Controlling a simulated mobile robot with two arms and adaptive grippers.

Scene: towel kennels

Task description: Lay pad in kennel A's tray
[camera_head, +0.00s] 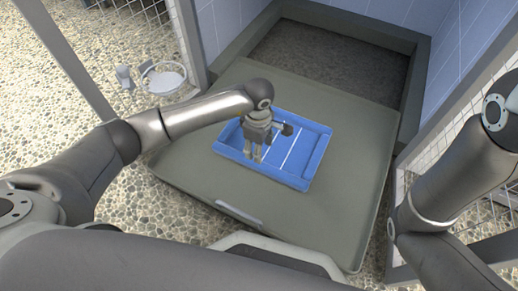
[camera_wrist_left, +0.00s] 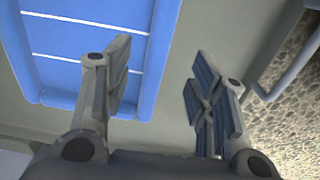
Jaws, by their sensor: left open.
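My left gripper (camera_head: 252,155) is over the left part of the tray, fingers pointing down.
A grey-framed opening with a dark floor (camera_head: 330,62) lies behind the platform, between blue tiled walls (camera_head: 468,50). A white-rimmed bowl (camera_head: 163,78) stands on the pebble floor (camera_head: 110,50) at the left. Mesh panels flank both sides.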

